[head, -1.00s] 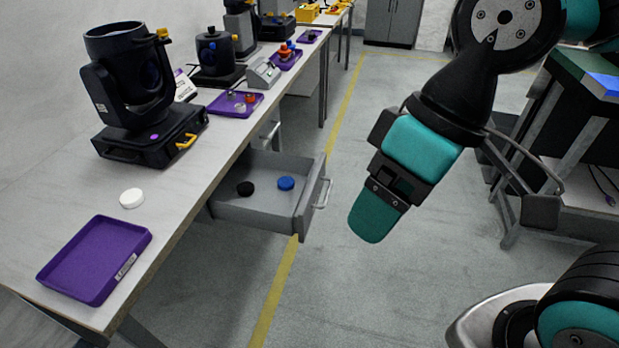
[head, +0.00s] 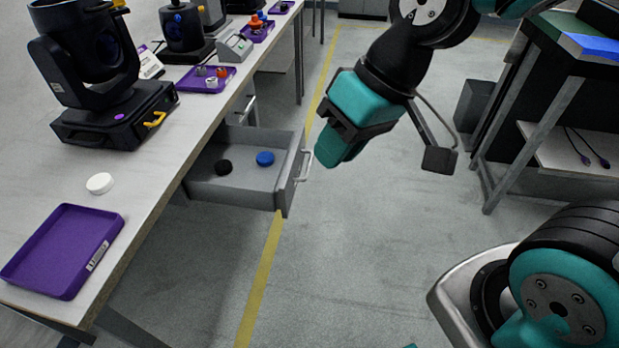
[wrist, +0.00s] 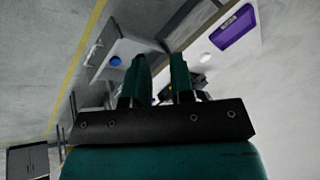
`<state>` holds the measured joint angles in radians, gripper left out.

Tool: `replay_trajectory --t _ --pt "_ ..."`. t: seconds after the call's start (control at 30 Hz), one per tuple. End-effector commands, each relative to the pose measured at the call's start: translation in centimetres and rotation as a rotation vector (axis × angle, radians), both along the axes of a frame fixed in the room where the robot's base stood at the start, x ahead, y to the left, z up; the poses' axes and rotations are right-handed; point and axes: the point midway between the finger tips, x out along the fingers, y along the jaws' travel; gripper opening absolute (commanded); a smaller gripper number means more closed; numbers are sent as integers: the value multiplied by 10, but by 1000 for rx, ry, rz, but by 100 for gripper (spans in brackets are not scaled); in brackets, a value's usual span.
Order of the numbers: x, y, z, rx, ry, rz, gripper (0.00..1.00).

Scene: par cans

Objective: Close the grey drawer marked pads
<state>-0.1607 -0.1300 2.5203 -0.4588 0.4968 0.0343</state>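The grey drawer (head: 240,188) stands pulled out from under the bench, its front panel and bar handle (head: 304,166) facing right in the head view. A black round pad (head: 223,167) and a blue one (head: 265,158) lie inside it. No label can be read on it. My gripper (head: 328,157) is just right of the handle in the head view; I cannot tell whether they touch. In the wrist view my gripper's two teal fingers (wrist: 161,80) stand apart with nothing between them. The drawer (wrist: 118,50) and handle (wrist: 93,52) show there at upper left.
The bench top (head: 150,185) holds a purple tray (head: 62,250), a white disc (head: 99,183), a black stage light (head: 95,75) and another purple tray (head: 205,80). A second handle (head: 245,108) shows beyond the open drawer. A dark table (head: 560,90) stands at right. The floor between is clear.

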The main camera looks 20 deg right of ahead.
Motion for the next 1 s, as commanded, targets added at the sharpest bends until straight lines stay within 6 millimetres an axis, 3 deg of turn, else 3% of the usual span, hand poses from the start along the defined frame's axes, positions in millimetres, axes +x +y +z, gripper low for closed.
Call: replay_trajectory --t 0.03,0.1,0.2,0.3,0.4,0.6,0.77,1.0 --pt "29 -9 -51 23 -3 -104 11" --pt "69 -25 -95 59 -35 -250 0" --pt "118 -56 -156 99 -89 -447 0" --pt "151 -90 -206 122 -143 -608 0" --pt "170 -116 -240 134 -186 -719 0" --pt "184 -135 -263 142 -223 -798 0" --pt "196 -129 -278 141 -221 -794 0" --pt "227 -117 -318 141 -220 -793 0"
